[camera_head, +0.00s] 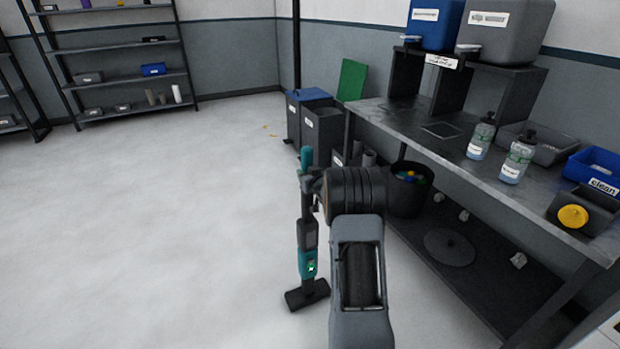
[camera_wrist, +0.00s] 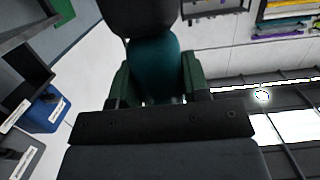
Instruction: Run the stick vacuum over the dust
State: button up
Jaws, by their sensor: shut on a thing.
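The stick vacuum (camera_head: 308,235) is black and teal and stands nearly upright, its flat dark head (camera_head: 307,295) down at the white floor. My gripper (camera_head: 311,182) is shut on its upper part, just below the teal handle top; my arm hides part of the grip. In the wrist view, the teal grip of the vacuum (camera_wrist: 153,68) sits between the two fingers of my gripper (camera_wrist: 155,90). Small yellow-brown specks (camera_head: 270,131), perhaps the dust, lie on the floor left of the bins, well beyond the vacuum head.
Shelves (camera_head: 120,60) stand at the back left. The floor at left is clear.

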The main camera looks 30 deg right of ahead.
jog(key=shift+w+d+r+p, duration=0.15)
jog(key=shift+w+d+p, duration=0.05)
jog(key=shift+w, duration=1.1)
jog(key=shift+w+d+r+p, duration=0.15)
jog(key=shift+w, duration=1.15)
jog(key=shift+r+p, duration=1.15)
jog(key=shift+r, duration=0.4)
